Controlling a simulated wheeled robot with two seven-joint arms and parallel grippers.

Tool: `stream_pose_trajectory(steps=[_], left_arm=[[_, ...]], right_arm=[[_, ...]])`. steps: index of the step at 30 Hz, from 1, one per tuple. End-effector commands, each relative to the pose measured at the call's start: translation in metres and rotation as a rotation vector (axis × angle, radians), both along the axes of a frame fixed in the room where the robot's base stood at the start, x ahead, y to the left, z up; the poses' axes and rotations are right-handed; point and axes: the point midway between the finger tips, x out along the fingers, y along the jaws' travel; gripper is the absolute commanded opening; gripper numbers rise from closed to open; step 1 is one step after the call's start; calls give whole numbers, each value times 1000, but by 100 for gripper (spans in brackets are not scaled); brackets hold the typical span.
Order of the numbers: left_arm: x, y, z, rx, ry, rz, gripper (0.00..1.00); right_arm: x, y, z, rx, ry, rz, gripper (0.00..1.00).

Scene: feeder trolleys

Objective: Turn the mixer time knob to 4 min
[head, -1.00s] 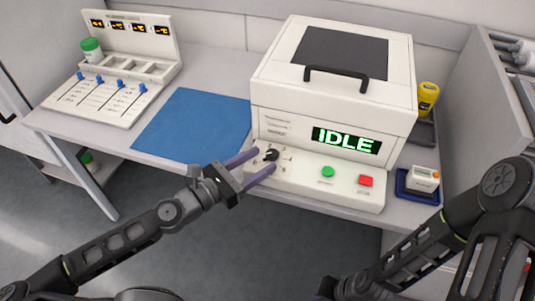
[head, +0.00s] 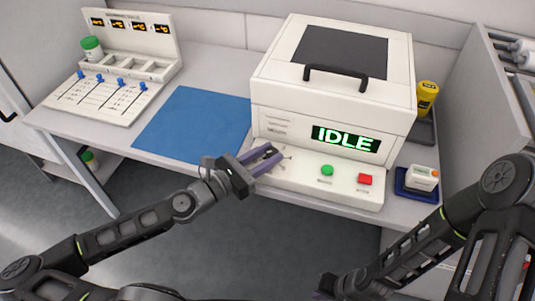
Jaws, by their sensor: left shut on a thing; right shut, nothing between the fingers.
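The white mixer (head: 282,88) stands on the bench with its lid down, and its green display (head: 346,139) reads IDLE. The black time knob (head: 269,153) is at the left of the front panel. My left gripper (head: 267,160) is shut on the knob, with its purple fingers on either side of it. The fingers hide part of the knob and its dial marks, so I cannot read its setting. A green button (head: 327,170) and a red button (head: 365,180) sit right of the knob. My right gripper (head: 322,294) is low at the bottom edge, shut and empty, only partly visible.
A blue mat (head: 190,124) lies left of the mixer. A white panel with blue sliders (head: 110,95) and a green-capped jar (head: 92,47) are further left. A small white timer (head: 422,178) in a blue tray and a yellow container (head: 427,95) are at the right.

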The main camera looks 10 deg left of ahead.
Motion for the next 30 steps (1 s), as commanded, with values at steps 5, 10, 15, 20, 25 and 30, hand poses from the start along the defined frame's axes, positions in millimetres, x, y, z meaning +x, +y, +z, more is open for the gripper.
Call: stream_pose_trajectory(steps=[5, 10, 15, 20, 25, 30], left_arm=[[0, 0, 0, 0, 0, 0, 5], [0, 0, 0, 0, 0, 0, 0], [0, 0, 0, 0, 0, -3, 0], [1, 1, -1, 0, -1, -24, 0], [2, 2, -2, -1, -1, -85, 0], [3, 3, -1, 0, -1, -187, 0]], right_arm=[[0, 0, 0, 0, 0, 0, 0], [0, 0, 0, 0, 0, 0, 0], [0, 0, -1, 0, 0, 0, 0], [0, 0, -4, 0, 0, 0, 0], [0, 0, -10, 0, 0, 0, 0], [0, 0, -14, 0, 0, 1, 0]])
